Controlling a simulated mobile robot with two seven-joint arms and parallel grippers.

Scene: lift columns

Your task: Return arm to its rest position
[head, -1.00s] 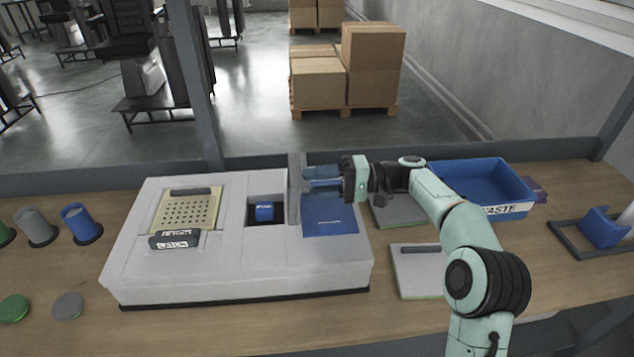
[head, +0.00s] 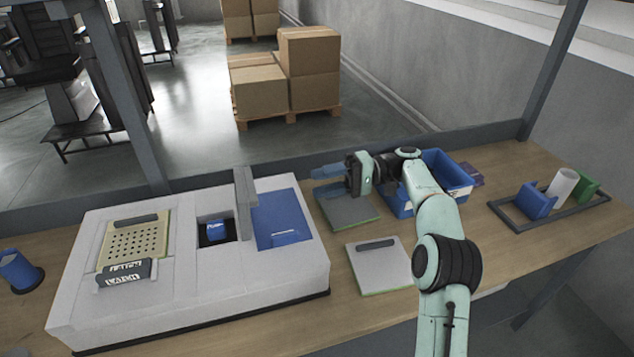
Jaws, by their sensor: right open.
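My right arm (head: 432,215) comes in from the lower right. My right gripper (head: 330,181) is open with nothing between its blue fingers. It hovers to the right of the white machine (head: 200,300), above the far edge of a grey board (head: 347,209) and just left of the blue bin (head: 445,170). The gripper appears clear of the machine's grey upright plate (head: 244,202). My left gripper is not in view.
The machine has a perforated plate (head: 135,240), a blue block in a recess (head: 215,230) and a blue panel (head: 277,215). Another board (head: 378,268) lies near the arm. A rack with colored items (head: 540,203) stands right. Bare wood (head: 510,165) shows behind it. A blue cup (head: 18,270) stands left.

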